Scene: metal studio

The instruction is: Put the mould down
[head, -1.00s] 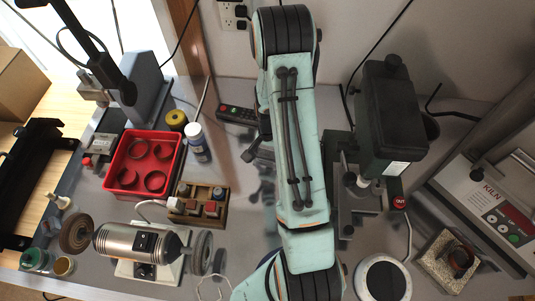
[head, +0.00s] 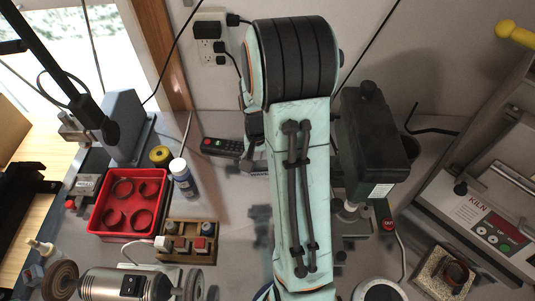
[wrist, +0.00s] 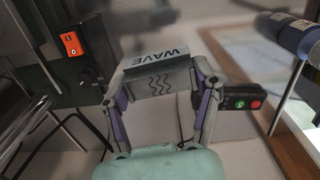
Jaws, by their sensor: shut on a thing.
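The mould (wrist: 160,80) is a grey block marked "WAVE" with wavy lines on its face. In the wrist view it sits between the two fingers of my gripper (wrist: 162,82), which is shut on it. I cannot tell whether the mould touches any surface.
A wooden rack (head: 188,258) with several small blocks stands left of my arm. A red tray (head: 103,229) holds several dark rings. A bottle (head: 182,178) and a remote (head: 222,148) stand behind. A dark machine (head: 372,140) and a kiln (head: 490,215) are on the right.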

